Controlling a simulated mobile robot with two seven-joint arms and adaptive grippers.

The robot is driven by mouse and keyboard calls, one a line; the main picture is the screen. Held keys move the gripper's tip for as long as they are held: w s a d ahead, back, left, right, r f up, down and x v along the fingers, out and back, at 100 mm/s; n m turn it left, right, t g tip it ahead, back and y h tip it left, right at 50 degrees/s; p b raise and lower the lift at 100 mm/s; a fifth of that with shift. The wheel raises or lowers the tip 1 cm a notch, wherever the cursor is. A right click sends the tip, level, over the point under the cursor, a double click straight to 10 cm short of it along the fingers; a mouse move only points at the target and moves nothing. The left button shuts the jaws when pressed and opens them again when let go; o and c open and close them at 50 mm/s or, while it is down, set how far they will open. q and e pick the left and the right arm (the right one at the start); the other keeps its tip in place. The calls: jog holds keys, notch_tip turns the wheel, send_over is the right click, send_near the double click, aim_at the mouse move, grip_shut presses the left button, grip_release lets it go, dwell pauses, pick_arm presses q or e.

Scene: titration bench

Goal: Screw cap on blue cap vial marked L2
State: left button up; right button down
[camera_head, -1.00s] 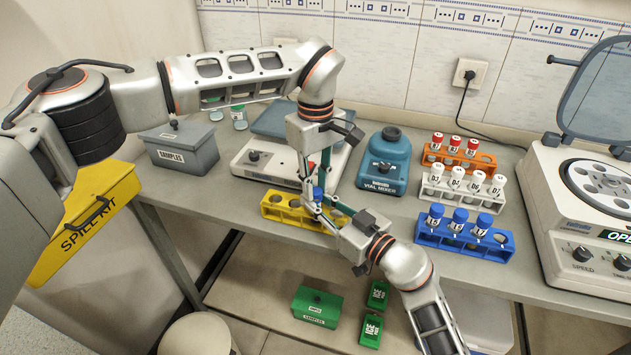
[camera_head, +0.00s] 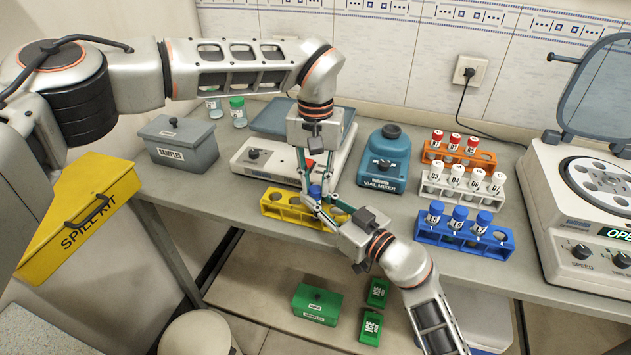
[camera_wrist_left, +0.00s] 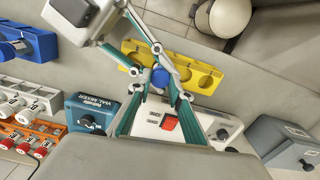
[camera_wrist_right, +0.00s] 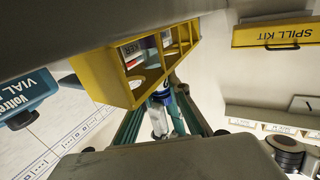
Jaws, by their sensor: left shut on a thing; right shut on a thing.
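The blue cap (camera_head: 315,190) sits at the top of a vial just above the yellow rack (camera_head: 286,210). My left gripper (camera_head: 316,184) points down from above and is shut on the cap. In the left wrist view the blue cap (camera_wrist_left: 161,77) lies between its fingertips. My right gripper (camera_head: 318,201) comes in from the front right and is shut on the vial below the cap. In the right wrist view the vial (camera_wrist_right: 160,112) shows partly between the fingers, beside the yellow rack (camera_wrist_right: 140,80). The vial's marking cannot be read, and the fingers hide most of its body.
A white balance (camera_head: 262,160) stands just behind the yellow rack. The vial mixer (camera_head: 385,162) is to its right. Blue (camera_head: 465,238), white (camera_head: 447,189) and orange (camera_head: 482,158) racks hold vials farther right. A grey samples box (camera_head: 178,142) stands left.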

pick_arm(q)
jog(key=o, duration=0.6)
jog(key=shift+o, duration=0.2)
jog(key=shift+r, duration=0.1)
jog(key=shift+r, duration=2.2)
jog(key=shift+n, duration=0.3)
jog(key=shift+c, duration=0.4)
